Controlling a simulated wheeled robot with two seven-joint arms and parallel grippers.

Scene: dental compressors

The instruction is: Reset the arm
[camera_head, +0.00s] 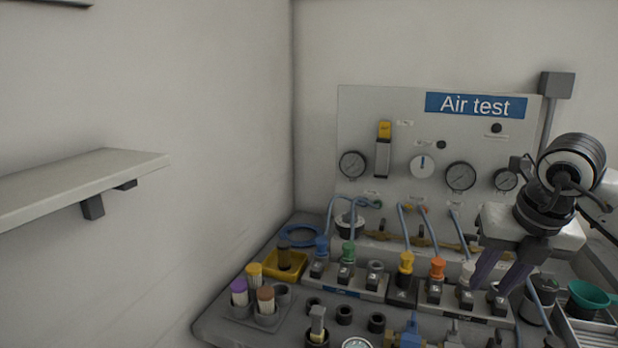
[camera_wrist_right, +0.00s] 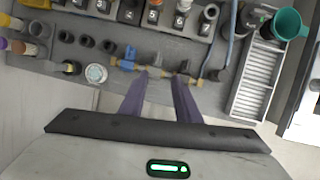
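My right gripper (camera_head: 490,287) comes in from the right in the head view, pointing down in front of the Air test panel (camera_head: 440,150). Its two purple fingers are apart, with nothing visible between them. In the right wrist view the fingers of my right gripper (camera_wrist_right: 162,76) are also apart. Their tips appear over the front part of the bench, near a brass pipe fitting (camera_wrist_right: 156,64); I cannot tell whether they touch it. My left arm and gripper are not in view.
The bench holds numbered blocks with coloured plugs (camera_head: 406,263), a yellow tray (camera_head: 286,266) and tools in round holders (camera_head: 266,300). A green funnel (camera_head: 590,296) stands at the right. A wall shelf (camera_head: 80,180) juts out at the left. The space between shelf and bench looks free.

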